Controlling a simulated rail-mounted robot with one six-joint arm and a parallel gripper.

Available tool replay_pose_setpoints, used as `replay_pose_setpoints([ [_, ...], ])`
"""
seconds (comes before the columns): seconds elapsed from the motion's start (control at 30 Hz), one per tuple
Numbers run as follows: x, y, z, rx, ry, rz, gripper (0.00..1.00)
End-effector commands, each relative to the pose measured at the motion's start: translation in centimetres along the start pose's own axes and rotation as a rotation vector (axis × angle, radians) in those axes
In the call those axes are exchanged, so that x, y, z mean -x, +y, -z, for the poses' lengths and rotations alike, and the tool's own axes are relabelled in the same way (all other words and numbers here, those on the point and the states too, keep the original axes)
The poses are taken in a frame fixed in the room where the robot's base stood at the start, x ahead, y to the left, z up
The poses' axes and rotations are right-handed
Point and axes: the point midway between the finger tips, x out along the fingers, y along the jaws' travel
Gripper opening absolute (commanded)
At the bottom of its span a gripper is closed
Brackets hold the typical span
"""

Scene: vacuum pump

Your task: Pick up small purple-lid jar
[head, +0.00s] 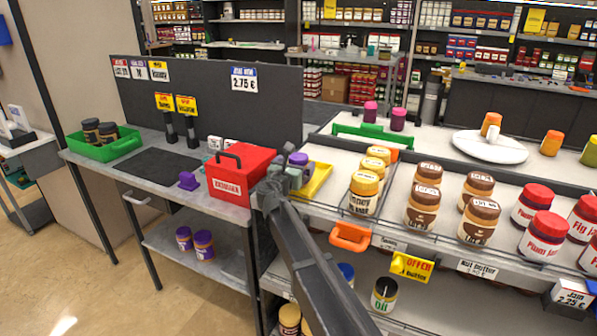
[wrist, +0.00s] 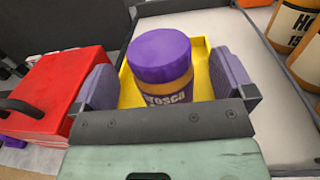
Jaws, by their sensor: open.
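A small jar with a purple lid (wrist: 160,54) and a brown body with a purple label stands upright at the yellow tray (wrist: 127,90) in the wrist view. In the head view its purple lid (head: 298,159) shows just behind my gripper, which hides most of the jar. My gripper (wrist: 168,85) is open, with one finger to the left and one to the right of the jar. A gap shows between the jar and the right finger. I cannot tell whether the left finger touches it.
A red box (head: 240,174) with a handle stands close left of my gripper. Jars with yellow lids (head: 364,183) stand to the right on the shelf. A green tray (head: 127,147) with dark-lidded jars is at the far left. Two purple-lid jars (head: 204,243) stand on the lower shelf.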

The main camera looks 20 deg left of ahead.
Motion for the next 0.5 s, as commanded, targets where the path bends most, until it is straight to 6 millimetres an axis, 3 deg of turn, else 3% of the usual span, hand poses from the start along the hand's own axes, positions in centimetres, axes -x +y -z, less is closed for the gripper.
replay_pose_setpoints([
  [0.03,-1.3,0.1,-0.1,0.000,0.000,0.001,1.00],
  [0.13,-2.8,0.1,0.0,0.000,0.000,0.002,1.00],
  [0.33,-3.0,0.0,0.0,-0.001,0.000,0.000,1.00],
  [0.37,-3.0,0.0,0.0,-0.001,0.000,0.000,0.98],
  [0.5,-3.0,0.0,0.0,-0.001,0.000,0.000,0.77],
])
